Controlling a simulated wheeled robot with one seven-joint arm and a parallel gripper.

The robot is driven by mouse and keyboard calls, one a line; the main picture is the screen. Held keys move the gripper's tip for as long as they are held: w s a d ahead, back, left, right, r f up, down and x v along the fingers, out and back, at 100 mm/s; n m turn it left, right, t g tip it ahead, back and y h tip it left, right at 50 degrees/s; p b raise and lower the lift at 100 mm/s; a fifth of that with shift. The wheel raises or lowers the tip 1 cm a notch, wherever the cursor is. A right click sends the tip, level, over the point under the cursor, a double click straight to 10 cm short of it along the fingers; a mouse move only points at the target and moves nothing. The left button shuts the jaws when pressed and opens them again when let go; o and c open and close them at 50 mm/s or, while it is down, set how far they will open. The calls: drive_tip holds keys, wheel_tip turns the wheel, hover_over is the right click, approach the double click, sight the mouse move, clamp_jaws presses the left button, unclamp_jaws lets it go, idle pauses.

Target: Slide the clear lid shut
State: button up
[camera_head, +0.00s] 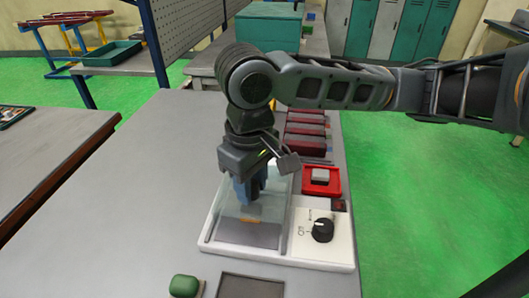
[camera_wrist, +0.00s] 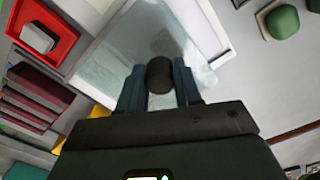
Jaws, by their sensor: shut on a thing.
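The clear lid (camera_head: 229,213) is a see-through pane in a white-framed unit (camera_head: 210,244) on the grey bench. In the wrist view the lid (camera_wrist: 120,57) lies below my gripper, with a dark round knob (camera_wrist: 160,75) on it. My gripper (camera_head: 248,204) points down over the pane, and its blue fingers (camera_wrist: 158,82) are shut on the knob, one on each side. In the head view the fingers hide the knob. A dark strip (camera_head: 245,236) shows at the near end of the unit, with an orange mark at its edge.
A white panel with a black dial (camera_head: 323,230) adjoins the unit on the right. Behind it is a red tray (camera_head: 336,187) with a grey block, then several dark red blocks (camera_head: 306,134). A green block (camera_head: 184,286) lies at the front. The bench's left side is clear.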

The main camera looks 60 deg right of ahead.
sight(248, 209)
drive_tip(key=shift+s+a+f+p, duration=0.15)
drive_tip(key=shift+s+a+p, duration=0.1)
drive_tip(key=shift+a, duration=0.55)
drive_tip(key=shift+s+a+f+p, duration=0.15)
drive_tip(key=shift+s+a, duration=0.1)
drive_tip(key=shift+a, duration=0.5)
drive_tip(key=o, duration=0.5)
drive_tip(key=shift+o, duration=0.2)
drive_tip(key=shift+r, duration=0.25)
drive_tip(key=shift+o, duration=1.1)
drive_tip(key=shift+a+r+p, duration=0.1)
drive_tip(key=shift+r+p, duration=0.15)
drive_tip(key=shift+p, duration=0.3)
wheel_tip(248, 209, up, 6)
drive_tip(key=p, duration=0.4)
drive_tip(key=shift+f+p, duration=0.25)
drive_tip(key=shift+p, duration=0.15)
